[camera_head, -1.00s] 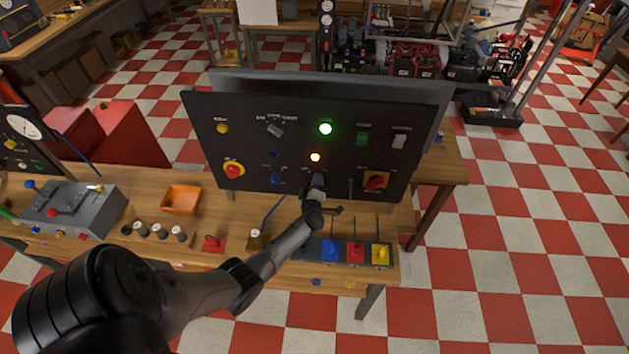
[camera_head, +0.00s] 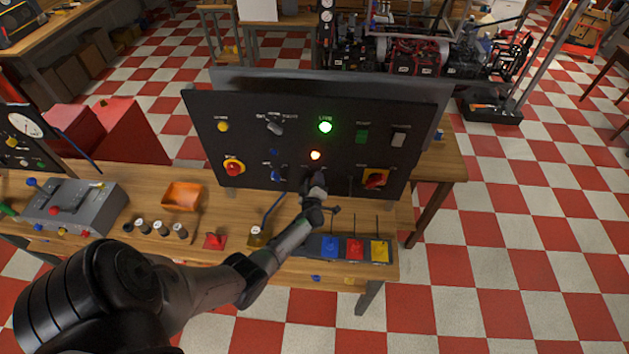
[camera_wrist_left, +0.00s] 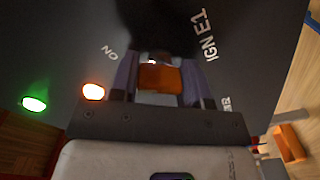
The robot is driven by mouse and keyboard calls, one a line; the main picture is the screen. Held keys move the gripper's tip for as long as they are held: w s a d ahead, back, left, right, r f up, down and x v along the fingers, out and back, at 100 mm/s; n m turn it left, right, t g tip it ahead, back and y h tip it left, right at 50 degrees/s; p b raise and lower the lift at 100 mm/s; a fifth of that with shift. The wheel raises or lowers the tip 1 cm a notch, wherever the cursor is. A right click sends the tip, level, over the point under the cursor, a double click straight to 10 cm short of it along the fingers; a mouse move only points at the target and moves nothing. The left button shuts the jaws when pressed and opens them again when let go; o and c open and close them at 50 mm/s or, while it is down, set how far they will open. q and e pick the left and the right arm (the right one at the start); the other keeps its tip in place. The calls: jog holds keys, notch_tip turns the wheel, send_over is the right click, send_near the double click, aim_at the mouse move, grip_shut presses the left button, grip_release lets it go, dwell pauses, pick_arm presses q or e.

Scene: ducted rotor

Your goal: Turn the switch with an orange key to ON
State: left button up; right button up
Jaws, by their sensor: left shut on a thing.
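The key switch has an orange key (camera_wrist_left: 160,79), which shows between the fingers of my left gripper (camera_wrist_left: 158,72) in the left wrist view. The gripper is shut on the key, at the face of the dark control panel (camera_head: 250,150). Lettering reading "IGN E1" and "ON" shows beside the key, turned in this view. In the head view my left gripper (camera_head: 314,181) reaches the panel's lower middle and hides the key. The key's exact angle is hard to tell. My right gripper is not in view.
An orange lamp (camera_head: 315,155) and a green lamp (camera_head: 325,127) glow above my gripper. Red-and-yellow rotary switches (camera_head: 234,168) (camera_head: 375,179) sit on both sides. A box with blue, red and yellow levers (camera_head: 355,249) and an orange tray (camera_head: 182,196) stand on the bench.

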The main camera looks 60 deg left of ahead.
pick_arm(q)
jog(key=o, duration=0.9)
jog(key=shift+s+d, duration=0.3)
jog(key=shift+d, duration=0.15)
jog(key=v, duration=1.2)
jog(key=shift+s+d+p, duration=0.3)
jog(key=shift+p, duration=0.1)
